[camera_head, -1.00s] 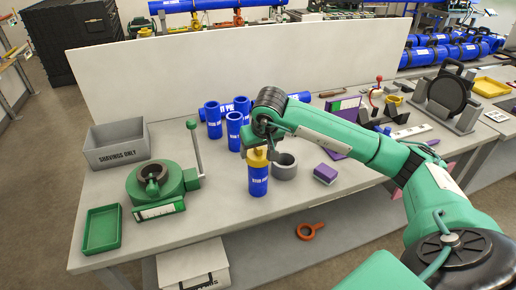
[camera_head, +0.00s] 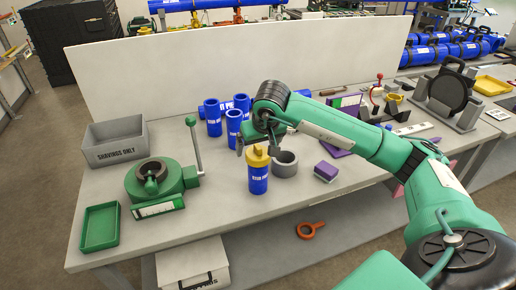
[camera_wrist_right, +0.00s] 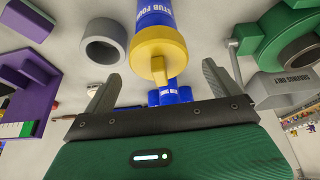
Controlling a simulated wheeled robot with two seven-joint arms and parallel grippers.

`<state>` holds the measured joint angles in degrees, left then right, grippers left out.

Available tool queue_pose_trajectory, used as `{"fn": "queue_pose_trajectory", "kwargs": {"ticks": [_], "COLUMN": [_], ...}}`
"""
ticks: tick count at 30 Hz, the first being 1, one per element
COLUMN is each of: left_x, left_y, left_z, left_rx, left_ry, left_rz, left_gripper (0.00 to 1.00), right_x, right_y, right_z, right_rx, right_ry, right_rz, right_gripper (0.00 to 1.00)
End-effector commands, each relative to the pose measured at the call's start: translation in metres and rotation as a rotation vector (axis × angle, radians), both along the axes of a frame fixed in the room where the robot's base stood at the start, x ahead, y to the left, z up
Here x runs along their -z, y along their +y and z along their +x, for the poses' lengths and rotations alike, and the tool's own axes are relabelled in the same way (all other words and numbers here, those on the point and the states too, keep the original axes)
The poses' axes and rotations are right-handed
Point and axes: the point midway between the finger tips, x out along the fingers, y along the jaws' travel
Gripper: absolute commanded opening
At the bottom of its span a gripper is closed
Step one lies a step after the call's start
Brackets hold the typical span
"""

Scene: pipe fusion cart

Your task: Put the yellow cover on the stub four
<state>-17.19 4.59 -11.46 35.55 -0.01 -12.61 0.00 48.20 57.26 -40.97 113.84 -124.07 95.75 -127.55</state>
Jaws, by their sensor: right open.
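The yellow cover (camera_head: 257,155) sits on top of an upright blue stub (camera_head: 258,180) near the front middle of the bench. In the right wrist view the stub (camera_wrist_right: 156,14) reads "STUB FOUR" and the yellow cover (camera_wrist_right: 158,50) caps its end. My right gripper (camera_head: 258,150) is just above and behind the cover. In the wrist view its fingers (camera_wrist_right: 162,85) stand wide apart on both sides of the cover's knob, with gaps between them and it. My left gripper is not in view.
Several blue stubs (camera_head: 234,122) stand behind. A grey ring (camera_head: 285,164) and a purple block (camera_head: 326,171) are to the right. A green clamp device (camera_head: 155,180), a grey shavings box (camera_head: 117,143) and a green tray (camera_head: 100,226) are to the left. A white panel (camera_head: 240,58) lines the back.

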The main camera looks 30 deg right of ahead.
Motion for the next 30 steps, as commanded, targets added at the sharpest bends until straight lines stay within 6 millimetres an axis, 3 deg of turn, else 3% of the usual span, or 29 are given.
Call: {"fn": "queue_pose_trajectory", "kwargs": {"ticks": [9, 16, 21, 30], "left_x": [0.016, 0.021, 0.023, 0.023], "left_y": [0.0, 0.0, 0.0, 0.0], "left_z": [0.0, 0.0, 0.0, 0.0], "left_rx": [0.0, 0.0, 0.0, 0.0], "left_ry": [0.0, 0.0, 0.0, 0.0], "left_rz": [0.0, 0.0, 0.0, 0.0], "left_gripper": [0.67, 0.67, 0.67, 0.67], "right_x": [-0.061, -0.096, -0.109, -0.113], "right_y": [0.005, 0.008, 0.01, 0.01], "right_z": [-0.024, -0.039, -0.044, -0.046], "right_rx": [-0.002, -0.002, -0.002, -0.001], "right_ry": [-0.008, -0.004, -0.002, 0.0], "right_rz": [-0.002, -0.001, 0.0, -0.001], "right_gripper": [0.93, 0.93, 0.93, 0.93]}}
